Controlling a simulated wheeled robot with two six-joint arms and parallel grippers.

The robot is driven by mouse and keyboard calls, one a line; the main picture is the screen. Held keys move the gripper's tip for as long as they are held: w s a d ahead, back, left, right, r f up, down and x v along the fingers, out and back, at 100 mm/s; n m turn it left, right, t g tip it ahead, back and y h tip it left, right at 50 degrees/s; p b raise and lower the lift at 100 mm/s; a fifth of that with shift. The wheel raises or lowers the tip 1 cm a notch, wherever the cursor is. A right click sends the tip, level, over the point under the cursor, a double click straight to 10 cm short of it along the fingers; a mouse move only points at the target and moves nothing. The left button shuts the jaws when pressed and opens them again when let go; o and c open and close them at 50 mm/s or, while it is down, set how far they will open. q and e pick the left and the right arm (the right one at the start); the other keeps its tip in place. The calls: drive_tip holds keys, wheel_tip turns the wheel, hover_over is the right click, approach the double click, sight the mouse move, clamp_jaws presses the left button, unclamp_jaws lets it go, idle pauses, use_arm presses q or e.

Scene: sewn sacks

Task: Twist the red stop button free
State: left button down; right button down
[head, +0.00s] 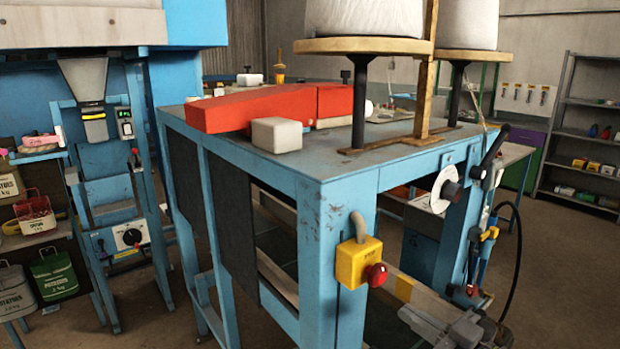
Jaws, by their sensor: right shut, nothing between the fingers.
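The red stop button (375,274) sticks out of the front of a yellow box (354,259). The box is fixed to the front corner leg of the blue sewing table, with a grey cable curving into its top. My right gripper (425,318) is at the bottom edge, low and to the right of the button. It is shut and empty, apart from the button, and partly cut off by the frame. My left gripper is not in view.
The blue table (330,182) carries a red machine cover (255,107), a pale block (277,135) and thread cones on wooden discs. A white dial (440,190), black lever and hanging black cable are at its right. Shelves (590,140) stand far right.

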drive_tip(key=w+a+n+b, duration=0.1)
drive_tip(key=w+n+b, duration=0.2)
drive_tip(key=w+n, duration=0.2)
drive_tip(key=shift+w+a+r, duration=0.15)
drive_tip(key=shift+w+r, duration=0.3)
drive_tip(key=shift+w, duration=0.45)
drive_tip(key=shift+s+a+r+p, duration=0.2)
drive_tip(key=shift+a+r+p, duration=0.1)
drive_tip(key=shift+r, duration=0.2)
idle(1.1)
